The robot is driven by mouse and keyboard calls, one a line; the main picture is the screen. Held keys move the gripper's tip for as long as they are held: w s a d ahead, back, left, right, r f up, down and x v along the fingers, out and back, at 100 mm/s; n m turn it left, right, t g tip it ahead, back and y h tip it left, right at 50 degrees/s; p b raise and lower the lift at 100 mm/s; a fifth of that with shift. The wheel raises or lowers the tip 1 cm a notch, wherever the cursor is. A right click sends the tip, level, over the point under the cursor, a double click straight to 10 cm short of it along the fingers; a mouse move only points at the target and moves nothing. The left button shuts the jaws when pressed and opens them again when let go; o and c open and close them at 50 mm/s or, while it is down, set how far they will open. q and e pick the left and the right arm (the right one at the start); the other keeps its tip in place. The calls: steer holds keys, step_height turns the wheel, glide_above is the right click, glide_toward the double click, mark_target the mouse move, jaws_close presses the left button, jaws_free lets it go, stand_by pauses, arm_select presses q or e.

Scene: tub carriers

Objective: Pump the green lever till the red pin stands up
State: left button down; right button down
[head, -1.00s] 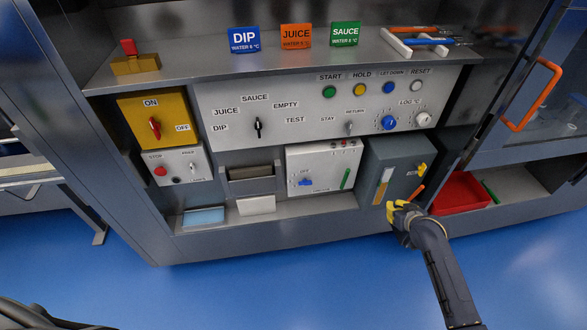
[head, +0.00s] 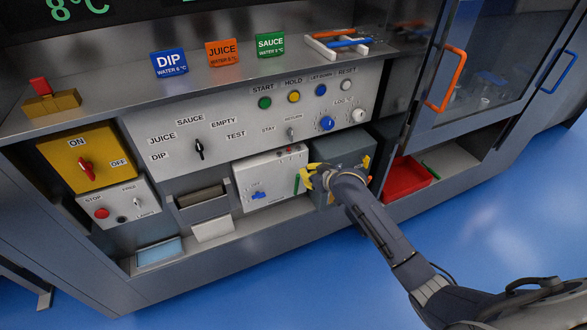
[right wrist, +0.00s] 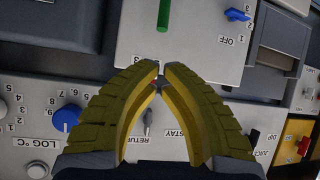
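The green lever (head: 297,184) is a short upright bar on the right part of the front of a white box (head: 243,180). It also shows at the top of the right wrist view (right wrist: 163,14). Small red dots (head: 281,151) sit along the top of that front; I cannot tell whether one is the red pin or how it stands. My right gripper (head: 306,172) is just right of the lever in the head view. In the right wrist view its yellow fingertips (right wrist: 161,66) nearly meet, with nothing held, and look apart from the lever. My left gripper is out of view.
A blue knob (head: 258,195) is on the same box. A grey box (head: 345,152) stands to its right, partly hidden by my right arm. The control panel (head: 225,115) with knobs and buttons is above. A red tray (head: 404,177) is further right.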

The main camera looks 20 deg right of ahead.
mark_target(290, 166)
steer(key=shift+x, duration=5)
steer(key=shift+d, duration=0.1)
